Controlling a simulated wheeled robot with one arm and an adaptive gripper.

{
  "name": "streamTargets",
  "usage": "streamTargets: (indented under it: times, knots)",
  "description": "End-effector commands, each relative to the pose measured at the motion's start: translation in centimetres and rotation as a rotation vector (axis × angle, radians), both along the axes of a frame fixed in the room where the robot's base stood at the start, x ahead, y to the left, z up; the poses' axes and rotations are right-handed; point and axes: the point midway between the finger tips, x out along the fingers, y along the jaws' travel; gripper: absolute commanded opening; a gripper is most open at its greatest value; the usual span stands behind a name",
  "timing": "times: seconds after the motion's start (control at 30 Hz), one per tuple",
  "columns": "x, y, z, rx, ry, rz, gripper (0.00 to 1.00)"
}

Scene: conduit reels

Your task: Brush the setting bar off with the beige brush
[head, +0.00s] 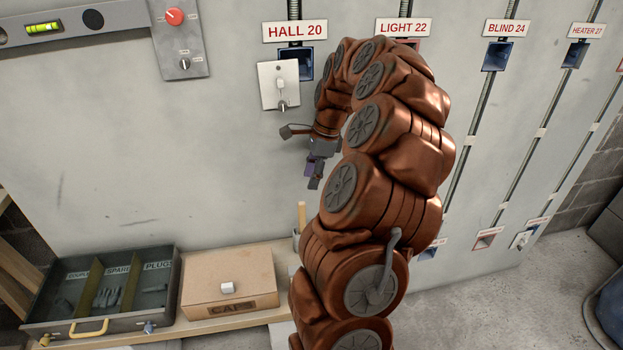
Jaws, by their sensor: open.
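My gripper (314,183) hangs in front of the wall below the HALL 20 box. It is small in view, its fingers point down, and I see nothing held in it. A grey bar with a yellow-green bubble vial (60,25), perhaps the setting bar, is at the wall's upper left, far from my gripper. A beige upright stick (302,216), perhaps the handle of the beige brush, stands at the bench's right end, below my gripper and apart from it. Its lower part and any bristles are hidden. My arm covers much of the middle.
A grey divided tray (166,258) with small parts and a cardboard box (252,262) with a white block (227,288) on it stand on the wooden bench (215,316). A control panel (178,40) and a switch plate (267,86) stick out from the wall. The left wall is mostly clear.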

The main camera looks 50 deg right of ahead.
Motion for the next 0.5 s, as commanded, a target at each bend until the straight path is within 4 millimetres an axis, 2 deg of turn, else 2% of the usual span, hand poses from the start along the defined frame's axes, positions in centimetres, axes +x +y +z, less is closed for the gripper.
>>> streamTargets:
  times: [0.27,0.5]
  knots:
    - [0.2,0.4,-1.3,0.002,0.001,0.003,0.44]
    - [0.5,0.8,-3.4,0.0,0.0,0.003,0.44]
